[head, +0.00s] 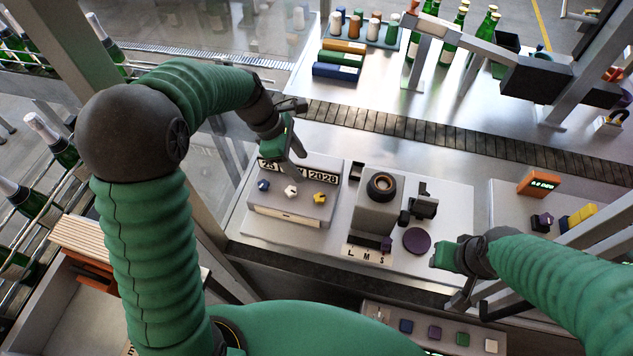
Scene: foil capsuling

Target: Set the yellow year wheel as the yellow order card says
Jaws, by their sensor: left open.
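The yellow year wheel (319,197) is a small faceted knob at the right end of the grey date box (290,212). A white knob (291,191) and a dark blue knob (263,185) sit to its left. The window above the yellow wheel reads 2028 (322,178); the left window seems to read 25, and the middle one is partly hidden by my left gripper. My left gripper (298,150) is open and empty, above the back of the box. My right gripper (444,256) hangs right of the purple disc; its jaw state is unclear. I cannot pick out a yellow order card.
A grey press with a black ring (381,186) stands right of the date box, with a purple disc (417,241) beside it. A small orange display (538,183) stands at the right. A dark conveyor (400,128) runs behind; bottles (447,45) stand beyond it.

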